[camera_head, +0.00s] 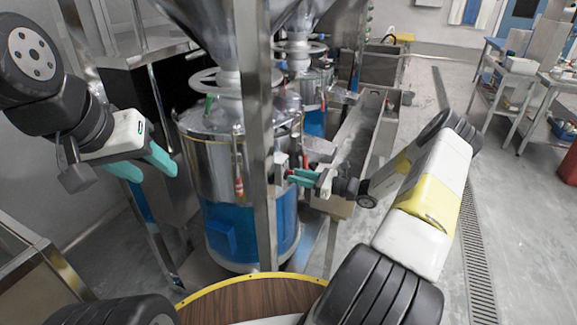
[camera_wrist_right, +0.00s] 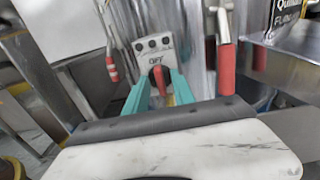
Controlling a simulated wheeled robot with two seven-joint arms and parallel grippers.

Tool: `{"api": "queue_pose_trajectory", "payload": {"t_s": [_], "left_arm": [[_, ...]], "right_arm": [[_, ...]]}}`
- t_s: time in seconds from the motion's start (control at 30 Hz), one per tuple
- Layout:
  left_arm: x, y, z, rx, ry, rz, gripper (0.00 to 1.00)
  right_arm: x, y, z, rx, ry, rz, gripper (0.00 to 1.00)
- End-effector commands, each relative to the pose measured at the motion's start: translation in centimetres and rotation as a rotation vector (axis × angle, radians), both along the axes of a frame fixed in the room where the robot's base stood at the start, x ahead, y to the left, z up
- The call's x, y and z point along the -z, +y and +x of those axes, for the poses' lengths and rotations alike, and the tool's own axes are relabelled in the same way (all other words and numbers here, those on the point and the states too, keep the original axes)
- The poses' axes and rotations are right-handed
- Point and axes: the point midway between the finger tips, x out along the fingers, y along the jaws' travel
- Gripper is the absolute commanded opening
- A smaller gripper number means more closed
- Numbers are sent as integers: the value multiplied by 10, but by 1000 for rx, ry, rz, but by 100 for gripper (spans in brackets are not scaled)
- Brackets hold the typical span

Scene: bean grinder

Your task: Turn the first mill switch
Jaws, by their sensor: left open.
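The mill switch is a red knob (camera_wrist_right: 159,80) on a light grey switch box (camera_wrist_right: 154,50) with several dark round buttons, seen in the right wrist view. My right gripper (camera_wrist_right: 159,84) has its teal fingers on either side of the knob. Whether they press on it is not clear. In the head view my right gripper (camera_head: 303,178) reaches the box beside the front mill (camera_head: 215,155), and its fingertips partly hide the knob. My left gripper (camera_head: 148,165) is open and empty, held in the air left of the front mill.
A metal post (camera_head: 257,130) stands in front of the mill. Red-handled levers (camera_wrist_right: 227,65) flank the switch box. A second mill (camera_head: 312,90) and a metal trough (camera_head: 365,135) are behind. A round wooden top (camera_head: 250,297) is at the front.

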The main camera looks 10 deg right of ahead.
Motion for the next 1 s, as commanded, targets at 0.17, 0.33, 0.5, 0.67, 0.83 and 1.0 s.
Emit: {"api": "queue_pose_trajectory", "payload": {"t_s": [0.17, 0.33, 0.5, 0.67, 0.83, 1.0], "left_arm": [[0, 0, 0, 0, 0, 0, 48], [0, 0, 0, 0, 0, 0, 48], [0, 0, 0, 0, 0, 0, 48], [0, 0, 0, 0, 0, 0, 48], [0, 0, 0, 0, 0, 0, 48], [0, 0, 0, 0, 0, 0, 48]], "right_arm": [[0, 0, 0, 0, 0, 0, 0], [0, 0, 0, 0, 0, 0, 0], [0, 0, 0, 0, 14, 10, 0], [0, -1, 0, 0, 60, 40, 0], [0, -1, 0, -1, 153, 102, 0], [0, -1, 1, -1, 279, 187, 0]]}}
